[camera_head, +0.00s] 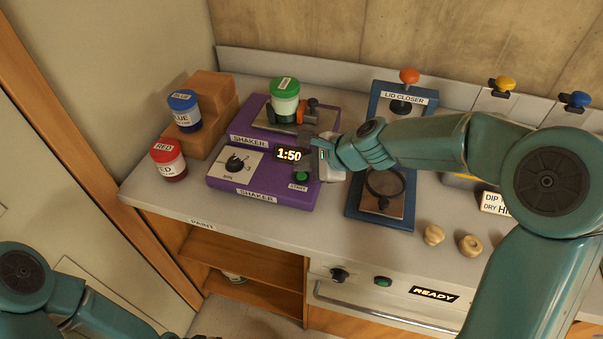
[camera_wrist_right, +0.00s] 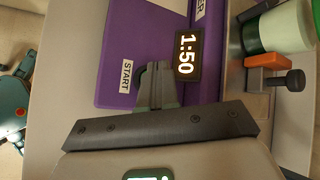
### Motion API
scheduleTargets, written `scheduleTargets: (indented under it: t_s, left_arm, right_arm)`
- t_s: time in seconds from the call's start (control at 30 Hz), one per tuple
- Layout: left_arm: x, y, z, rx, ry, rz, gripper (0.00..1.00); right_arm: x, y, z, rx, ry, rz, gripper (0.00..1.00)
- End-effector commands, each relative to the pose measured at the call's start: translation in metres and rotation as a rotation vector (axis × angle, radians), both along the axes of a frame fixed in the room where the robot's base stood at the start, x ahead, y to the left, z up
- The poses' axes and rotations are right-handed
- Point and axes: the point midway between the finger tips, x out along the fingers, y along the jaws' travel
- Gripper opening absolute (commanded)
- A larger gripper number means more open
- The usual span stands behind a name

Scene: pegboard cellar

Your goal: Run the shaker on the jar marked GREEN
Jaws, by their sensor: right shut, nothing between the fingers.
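The purple shaker (camera_head: 264,190) stands on the counter, and its display (camera_head: 289,155) reads 1:50. The jar with the green lid (camera_head: 285,98) stands upright on the shaker's raised plate, beside a clamp with a dark knob (camera_head: 311,104). My right gripper (camera_head: 316,148) is shut and empty, beside the green START button (camera_head: 301,176). In the right wrist view the fingertips (camera_wrist_right: 158,72) are over the START button, mostly hiding it; I cannot tell whether they touch it. The dial (camera_head: 235,163) is on the shaker's front. My left arm shows at lower left, its gripper out of view.
Blue (camera_head: 184,111) and red (camera_head: 168,160) jars stand to the left, the blue one on a brown stepped block (camera_head: 211,97). A blue lid closer (camera_head: 398,103) stands right of the shaker. Two round knobs (camera_head: 433,235) lie on the counter (camera_head: 340,236) at front right.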

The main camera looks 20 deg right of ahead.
Motion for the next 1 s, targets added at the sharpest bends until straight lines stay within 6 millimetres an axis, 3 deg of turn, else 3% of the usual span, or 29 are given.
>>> scheduleTargets:
  t_s: [0.5, 1.0]
  left_arm:
    - [0.0, 0.0, 0.048, 0.0, 0.0, 0.0, 0.0]
    - [0.0, 0.0, 0.049, 0.0, 0.0, 0.0, 0.0]
  right_arm:
    - [0.0, 0.0, 0.05, 0.0, 0.0, 0.0, 0.0]
    - [0.0, 0.0, 0.05, 0.0, 0.0, 0.0, 0.0]
